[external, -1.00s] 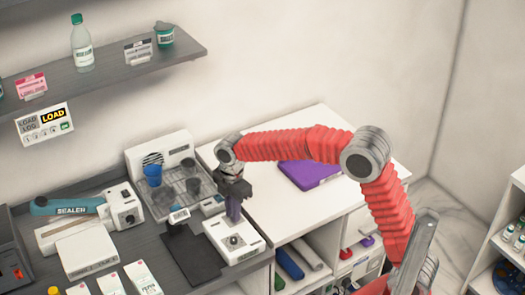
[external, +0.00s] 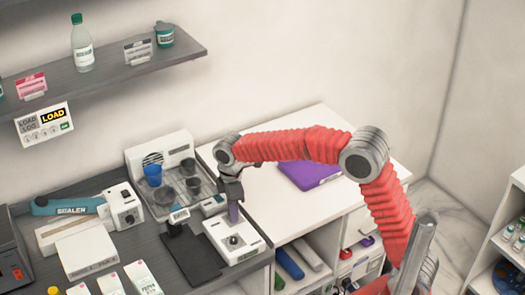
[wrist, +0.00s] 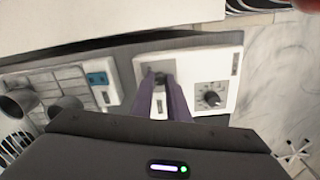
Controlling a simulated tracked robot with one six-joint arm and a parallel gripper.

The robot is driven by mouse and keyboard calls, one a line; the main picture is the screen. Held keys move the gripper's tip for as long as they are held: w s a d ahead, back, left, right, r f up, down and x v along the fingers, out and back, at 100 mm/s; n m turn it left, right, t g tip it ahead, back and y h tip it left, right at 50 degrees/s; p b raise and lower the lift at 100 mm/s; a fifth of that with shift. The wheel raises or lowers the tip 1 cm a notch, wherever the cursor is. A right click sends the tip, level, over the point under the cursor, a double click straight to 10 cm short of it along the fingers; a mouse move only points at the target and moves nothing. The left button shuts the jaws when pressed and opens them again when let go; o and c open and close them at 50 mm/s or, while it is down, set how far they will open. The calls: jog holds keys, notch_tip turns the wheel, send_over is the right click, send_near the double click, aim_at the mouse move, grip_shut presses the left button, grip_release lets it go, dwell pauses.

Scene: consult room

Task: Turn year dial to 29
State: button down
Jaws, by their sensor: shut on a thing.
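A white box (external: 250,246) with dial knobs stands at the front right of the grey bench. It also shows in the wrist view (wrist: 226,66). My gripper (external: 233,222) points down at the box's back part. In the wrist view my gripper (wrist: 162,82) has its two purple fingers closed on a small dark dial knob (wrist: 160,76), which is partly hidden between the fingertips. A second dark dial knob (wrist: 212,98) on the same box stands free, with marks around it. It shows in the external view (external: 234,240) too. The dial lettering is too small to read.
Left of the box lie a dark mat (external: 190,258) and a rack with cups (external: 186,192). A white counter (external: 330,150) with a purple folder (external: 309,173) is at the right. A wall shelf (external: 110,68) hangs at upper left.

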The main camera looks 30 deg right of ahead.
jog(key=m, duration=1.1)
jog(key=shift+w+m, duration=0.15)
jog(key=shift+m, duration=0.15)
jog(key=shift+r, duration=0.1)
jog(key=c, duration=1.7)
grip_release()
jog(key=r, duration=1.3)
jog(key=shift+a+r, duration=0.3)
